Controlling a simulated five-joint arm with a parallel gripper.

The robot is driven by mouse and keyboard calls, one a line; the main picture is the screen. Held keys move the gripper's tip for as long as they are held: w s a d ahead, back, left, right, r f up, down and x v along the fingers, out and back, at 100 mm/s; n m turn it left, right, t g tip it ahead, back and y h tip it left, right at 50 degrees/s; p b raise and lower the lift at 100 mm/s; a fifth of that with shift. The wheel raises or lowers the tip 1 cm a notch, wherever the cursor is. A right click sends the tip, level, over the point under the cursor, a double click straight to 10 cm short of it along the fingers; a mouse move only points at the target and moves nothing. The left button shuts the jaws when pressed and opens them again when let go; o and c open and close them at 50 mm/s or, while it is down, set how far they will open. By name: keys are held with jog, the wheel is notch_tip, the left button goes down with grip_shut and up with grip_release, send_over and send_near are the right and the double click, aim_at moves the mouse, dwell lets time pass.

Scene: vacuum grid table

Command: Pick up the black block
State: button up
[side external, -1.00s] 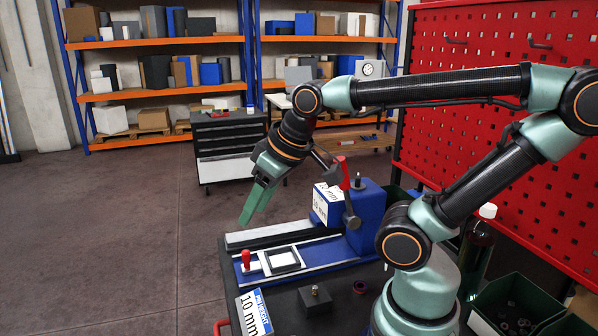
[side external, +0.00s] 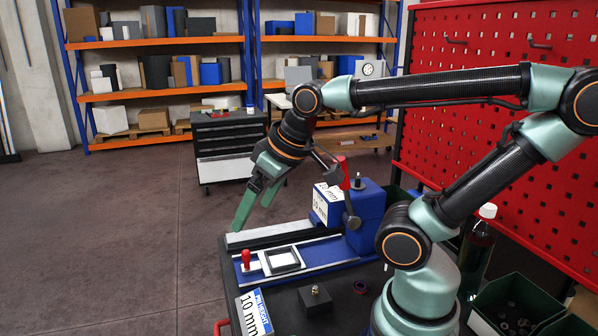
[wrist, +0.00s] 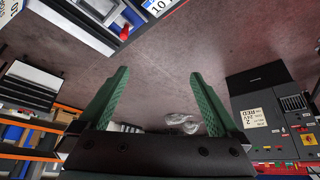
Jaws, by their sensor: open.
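The black block (side external: 315,299), a low dark block with a small brass-coloured knob on top, sits on the dark tabletop near the front, just right of the 10 mm label. It does not show in the wrist view. My gripper (side external: 240,226) is up and to the left of the block, clearly apart from it, pointing down-left by the table's far-left edge.
A blue vise-like fixture (side external: 368,220) with a red-knobbed rail stands behind the block. A 10 mm label (side external: 254,313) lies left of it and a small dark ring (side external: 360,287) right. A green bin (side external: 515,308) is at the right.

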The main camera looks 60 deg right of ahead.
jog(key=s+d+f+m+g, duration=0.2)
jog(key=d+f+m+g, duration=0.2)
jog(key=d+f+m, duration=0.15)
jog(key=m+g, duration=0.4)
jog(key=m, duration=0.3)
send_near(314, 288)
jog(key=shift+y, duration=0.4)
jog(key=x, duration=0.4)
jog(key=shift+d+f, duration=0.2)
jog(key=shift+d, duration=0.05)
jog(key=shift+d+x, duration=0.2)
jog(key=shift+x, duration=3)
jog(key=shift+w, duration=0.1)
grip_shut()
